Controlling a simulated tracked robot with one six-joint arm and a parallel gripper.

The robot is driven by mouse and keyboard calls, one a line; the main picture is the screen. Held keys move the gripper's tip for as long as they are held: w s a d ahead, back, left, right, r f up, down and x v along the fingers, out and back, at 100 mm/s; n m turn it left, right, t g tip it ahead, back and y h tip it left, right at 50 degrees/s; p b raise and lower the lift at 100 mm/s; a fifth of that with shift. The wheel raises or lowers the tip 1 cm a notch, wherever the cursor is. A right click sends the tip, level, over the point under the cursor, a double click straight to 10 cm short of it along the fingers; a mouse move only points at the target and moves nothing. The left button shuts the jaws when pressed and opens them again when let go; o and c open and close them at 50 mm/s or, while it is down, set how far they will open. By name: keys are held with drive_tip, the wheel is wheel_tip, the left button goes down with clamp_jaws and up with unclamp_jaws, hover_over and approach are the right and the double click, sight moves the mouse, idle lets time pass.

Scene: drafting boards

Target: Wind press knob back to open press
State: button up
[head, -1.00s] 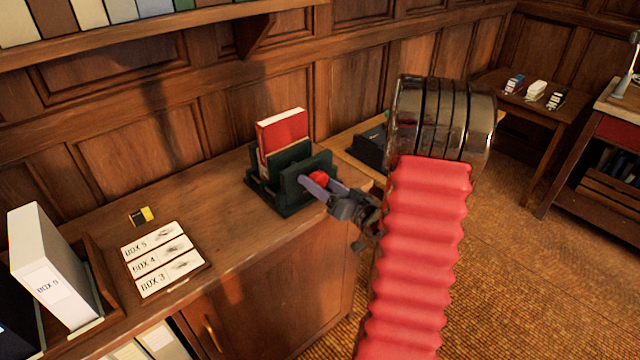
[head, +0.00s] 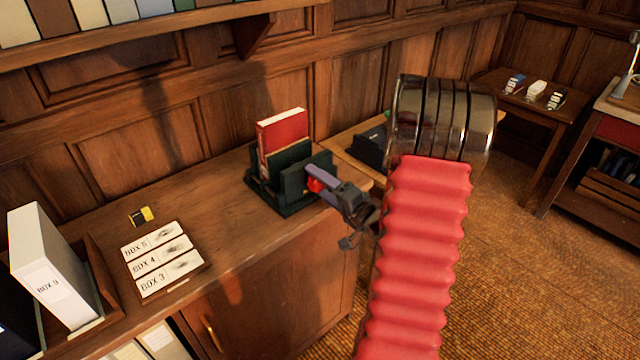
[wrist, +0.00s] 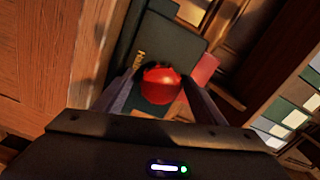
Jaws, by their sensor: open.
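The dark green press (head: 277,193) stands on the wooden cabinet top with a red book (head: 283,135) upright between its plates. Its red knob (head: 314,185) faces right, partly hidden by my gripper (head: 312,178). In the wrist view the red knob (wrist: 160,85) sits between my two fingers, in front of the dark green plate (wrist: 165,55). The fingers are open on either side of it; whether they touch it I cannot tell. The red book (wrist: 205,68) shows in part behind the plate.
Box labels (head: 160,260), a small yellow and black item (head: 143,216) and a white box file (head: 50,265) are on the cabinet top (head: 215,210) to the left. A dark box (head: 370,146) stands behind my arm. The panelled wall is close behind.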

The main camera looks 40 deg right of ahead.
drive_tip(key=shift+m, duration=1.8)
drive_tip(key=c, duration=1.1)
drive_tip(key=shift+o, duration=0.2)
drive_tip(key=shift+n, duration=0.3)
